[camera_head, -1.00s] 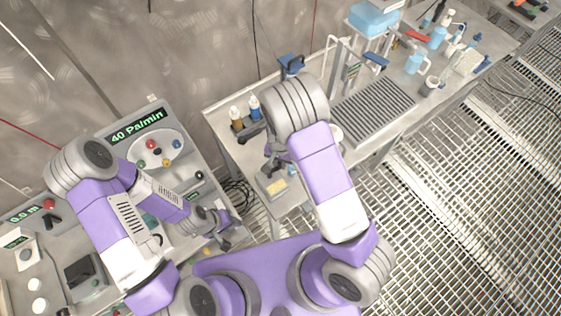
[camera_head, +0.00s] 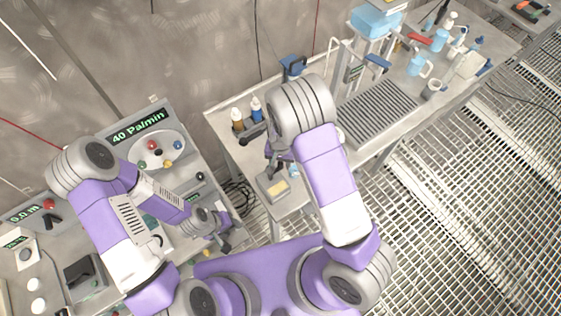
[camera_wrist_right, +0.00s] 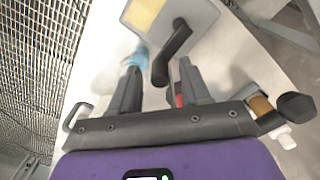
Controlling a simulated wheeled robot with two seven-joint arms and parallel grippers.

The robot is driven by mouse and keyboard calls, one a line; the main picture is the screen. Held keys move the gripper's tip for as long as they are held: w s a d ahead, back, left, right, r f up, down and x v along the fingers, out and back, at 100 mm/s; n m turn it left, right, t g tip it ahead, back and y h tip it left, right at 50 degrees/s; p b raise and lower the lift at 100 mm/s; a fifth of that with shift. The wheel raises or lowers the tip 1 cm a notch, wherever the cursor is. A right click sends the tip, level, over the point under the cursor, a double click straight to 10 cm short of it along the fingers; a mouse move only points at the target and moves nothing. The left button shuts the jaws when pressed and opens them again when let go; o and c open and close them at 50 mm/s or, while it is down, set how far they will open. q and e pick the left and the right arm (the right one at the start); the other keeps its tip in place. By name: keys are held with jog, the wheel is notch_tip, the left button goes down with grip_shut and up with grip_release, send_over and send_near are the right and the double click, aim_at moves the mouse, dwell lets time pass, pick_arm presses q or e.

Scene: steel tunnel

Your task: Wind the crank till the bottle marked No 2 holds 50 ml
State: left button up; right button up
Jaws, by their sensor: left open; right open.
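A grey box (camera_head: 272,187) with a yellow patch sits at the near end of the grey bench; it also shows at the top of the right wrist view (camera_wrist_right: 203,12). A black crank-like handle (camera_wrist_right: 176,40) stands out from it. My right gripper (camera_wrist_right: 160,70) is open, its fingers on either side of the handle's end; contact cannot be told. A light-blue object (camera_wrist_right: 137,57) is by its left finger, partly hidden. My left gripper (camera_head: 224,238) is open and empty beside the console. A brown bottle (camera_head: 237,118) and a blue bottle (camera_head: 256,107) stand behind the box. No "No 2" marking is legible.
Grating floor lies at right.

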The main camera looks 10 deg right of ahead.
notch_tip(320, 180, up, 7)
jog(key=shift+r, duration=0.1)
jog(key=shift+s, duration=0.1)
dwell(0.6)
